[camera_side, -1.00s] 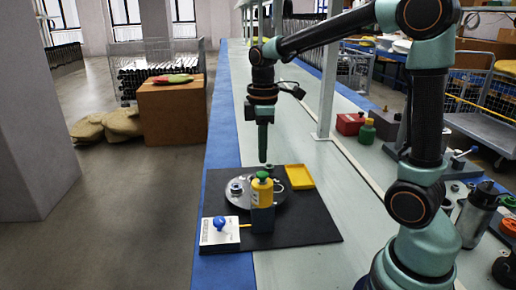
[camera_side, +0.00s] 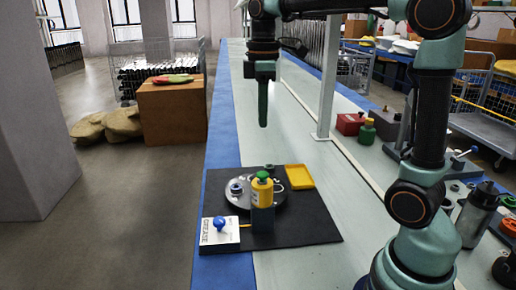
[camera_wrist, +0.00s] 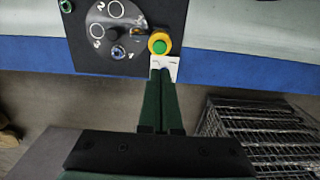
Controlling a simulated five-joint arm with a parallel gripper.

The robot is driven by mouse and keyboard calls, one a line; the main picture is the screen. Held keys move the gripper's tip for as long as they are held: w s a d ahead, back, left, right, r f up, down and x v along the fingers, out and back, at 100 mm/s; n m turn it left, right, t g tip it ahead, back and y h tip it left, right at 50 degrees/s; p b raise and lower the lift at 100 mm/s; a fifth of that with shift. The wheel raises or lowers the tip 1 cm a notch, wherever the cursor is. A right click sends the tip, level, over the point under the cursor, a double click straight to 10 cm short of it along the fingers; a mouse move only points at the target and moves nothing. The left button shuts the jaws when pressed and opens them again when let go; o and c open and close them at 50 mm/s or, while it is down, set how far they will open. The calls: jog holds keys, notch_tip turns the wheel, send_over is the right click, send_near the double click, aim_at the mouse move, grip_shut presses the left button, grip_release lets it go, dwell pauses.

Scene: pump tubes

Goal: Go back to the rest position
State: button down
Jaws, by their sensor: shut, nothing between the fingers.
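My gripper (camera_side: 263,124) hangs pointing down in the air above the bench, well clear of the black mat (camera_side: 305,222) below it. It is shut and empty. In the wrist view my gripper (camera_wrist: 160,72) shows as two green fingers lying together.
A white box marked GREASE with a blue knob (camera_side: 219,225) sits at the mat's front left corner. A post (camera_side: 326,90) rises from the bench behind my arm. The bench beyond the mat is clear.

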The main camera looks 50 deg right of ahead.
jog(key=s+a+f+m+t, duration=0.5)
jog(key=s+f+m, duration=0.1)
jog(key=s+m, duration=0.2)
jog(key=shift+s+m+t, duration=0.3)
jog(key=shift+m, duration=0.2)
jog(key=shift+a, duration=0.1)
